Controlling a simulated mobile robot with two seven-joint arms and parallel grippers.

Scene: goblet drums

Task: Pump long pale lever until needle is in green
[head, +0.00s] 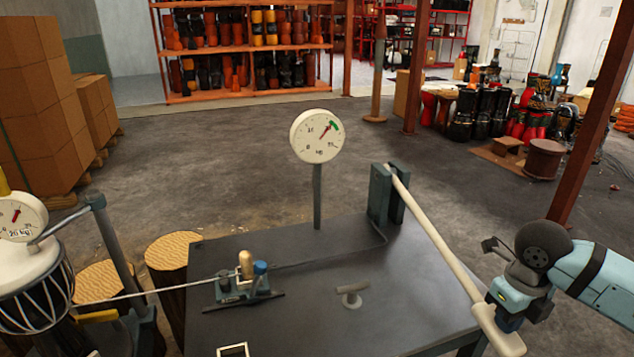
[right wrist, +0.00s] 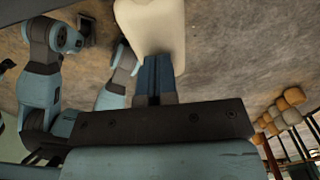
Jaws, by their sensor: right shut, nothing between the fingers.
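The long pale lever (head: 440,242) slopes from a grey-green bracket (head: 381,195) at the bench's back right down to a broad pale handle end at the front right. The round white gauge (head: 313,148) stands on a post behind the bench. Its red needle points up and right, close to the short green band (head: 335,127); I cannot tell whether the tip is inside it. My right gripper (head: 508,319) is shut and empty, its blue fingers right at the handle end. In the right wrist view the handle end (right wrist: 152,25) lies just beyond the fingertips (right wrist: 156,62); contact is unclear.
The dark bench top (head: 320,320) carries a small clamp device (head: 240,288) with a taut line and a small grey T-shaped peg (head: 351,294). A rope-strung drum (head: 38,300) and a second gauge (head: 18,217) stand left. A rust-red post (head: 594,125) rises behind my right arm.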

